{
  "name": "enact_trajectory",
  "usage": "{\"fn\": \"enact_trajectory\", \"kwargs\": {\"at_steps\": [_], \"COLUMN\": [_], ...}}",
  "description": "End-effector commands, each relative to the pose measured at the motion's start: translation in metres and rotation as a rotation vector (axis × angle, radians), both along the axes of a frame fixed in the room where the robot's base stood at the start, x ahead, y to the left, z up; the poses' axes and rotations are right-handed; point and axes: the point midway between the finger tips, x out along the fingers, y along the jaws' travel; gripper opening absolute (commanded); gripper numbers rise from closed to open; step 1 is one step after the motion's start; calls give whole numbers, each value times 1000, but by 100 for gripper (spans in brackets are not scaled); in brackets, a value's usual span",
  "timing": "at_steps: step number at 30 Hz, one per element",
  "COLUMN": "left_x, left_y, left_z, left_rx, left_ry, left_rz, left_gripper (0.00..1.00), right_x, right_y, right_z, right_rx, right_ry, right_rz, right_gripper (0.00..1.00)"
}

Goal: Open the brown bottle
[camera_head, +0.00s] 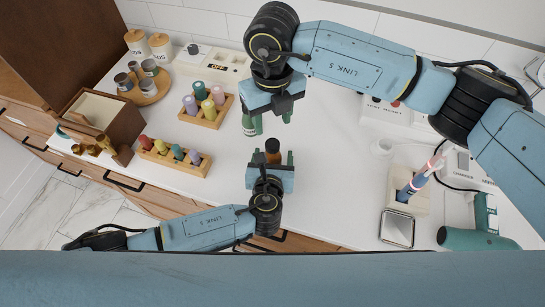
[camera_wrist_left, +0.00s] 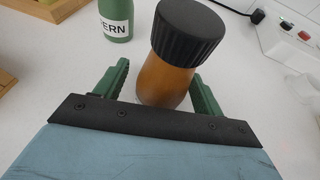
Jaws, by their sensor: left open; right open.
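The brown bottle (camera_head: 272,145) stands upright on the white counter; in the left wrist view its amber body (camera_wrist_left: 163,82) and ribbed black cap (camera_wrist_left: 187,33) show close up. The cap is on the bottle. My left gripper (camera_head: 271,156) is open, with one green finger on each side of the bottle's body and gaps visible in the left wrist view (camera_wrist_left: 160,72). My right gripper (camera_head: 270,113) is open and empty, pointing down above the counter just behind the brown bottle in the head view.
A green bottle (camera_wrist_left: 116,22) with a white label stands close behind the brown one, partly under my right gripper. Wooden racks of coloured bottles (camera_head: 172,157) and a wooden box (camera_head: 122,124) stand left. A hairdryer (camera_head: 478,238) and toothbrush holder (camera_head: 420,203) stand right. The counter between is clear.

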Motion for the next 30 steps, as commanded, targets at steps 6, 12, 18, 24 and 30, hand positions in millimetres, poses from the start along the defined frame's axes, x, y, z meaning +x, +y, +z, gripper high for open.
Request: {"fn": "enact_trajectory", "kwargs": {"at_steps": [6, 12, 18, 24, 30], "left_x": [4, 4, 4, 4, 4], "left_y": [0, 0, 0, 0, 0], "left_z": [-2, -2, -2, -2, -2], "left_rx": [0, -1, -1, -1, 0], "left_ry": [1, 1, 1, 1, 1], "left_rz": [1, 0, 0, 0, 0], "left_gripper": [69, 64, 38, 11, 0], "right_x": [0, 0, 0, 0, 0], "right_y": [0, 0, 0, 0, 0], "right_z": [0, 0, 0, 0, 0], "right_rx": [0, 0, 0, 0, 0], "right_ry": [0, 0, 0, 0, 0], "right_rz": [0, 0, 0, 0, -17], "right_gripper": [48, 48, 48, 48, 48]}}
